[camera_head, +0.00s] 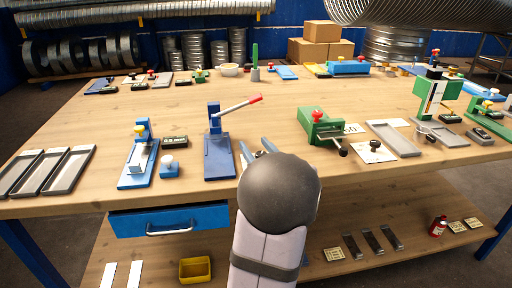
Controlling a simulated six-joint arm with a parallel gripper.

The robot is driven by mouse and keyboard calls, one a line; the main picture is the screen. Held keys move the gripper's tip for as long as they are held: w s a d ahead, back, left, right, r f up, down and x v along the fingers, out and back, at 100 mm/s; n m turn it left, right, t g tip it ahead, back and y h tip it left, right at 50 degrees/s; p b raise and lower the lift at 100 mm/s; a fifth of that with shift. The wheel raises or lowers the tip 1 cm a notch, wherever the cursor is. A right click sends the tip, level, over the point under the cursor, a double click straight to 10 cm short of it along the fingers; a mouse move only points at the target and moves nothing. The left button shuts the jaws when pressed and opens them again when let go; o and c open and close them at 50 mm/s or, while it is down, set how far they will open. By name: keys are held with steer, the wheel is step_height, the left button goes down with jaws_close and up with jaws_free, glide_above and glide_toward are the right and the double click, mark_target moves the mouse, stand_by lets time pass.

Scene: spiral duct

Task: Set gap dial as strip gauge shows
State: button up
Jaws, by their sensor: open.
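My gripper (257,149) is mostly hidden behind my dark round wrist joint; two fingertips show apart, over the bench right of the blue lever press. A white plate with a black knob (375,146) lies right of the gripper, beside a green box-shaped device (320,126) with a red knob and a black-ended handle. The plate looks like a dial, but its marks are too small to read. A green upright device (435,96) with a white and dark face stands at the right. I cannot tell which thing is the strip gauge, and no reading is legible.
A blue lever press (219,145) with a red-tipped handle stands close left of the gripper. A blue device with a yellow knob (140,155) and grey trays (47,171) are farther left. A grey tray (394,138) lies at right. The bench middle (290,98) is clear.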

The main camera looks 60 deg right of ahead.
steer(key=c, duration=1.1)
steer(key=shift+o, duration=0.2)
steer(key=shift+w+a+r+n+t+y+p, duration=0.1)
steer(key=shift+r+n+t+y+p, duration=0.05)
steer(key=shift+n+t+y+p, duration=0.4)
steer(key=shift+w+a+r+n+t+y+p, duration=0.1)
steer(key=shift+n+t+y+p, duration=0.15)
steer(key=shift+n+y+p, duration=0.45)
steer(key=shift+a+f+n+t+y, duration=0.15)
steer(key=shift+a+n+t+y, duration=0.15)
steer(key=shift+y, duration=0.75)
steer(key=o, duration=1.1)
steer(key=shift+c, duration=0.2)
steer(key=shift+s, duration=0.1)
steer(key=shift+v, duration=3.55)
steer(key=shift+c, duration=0.3)
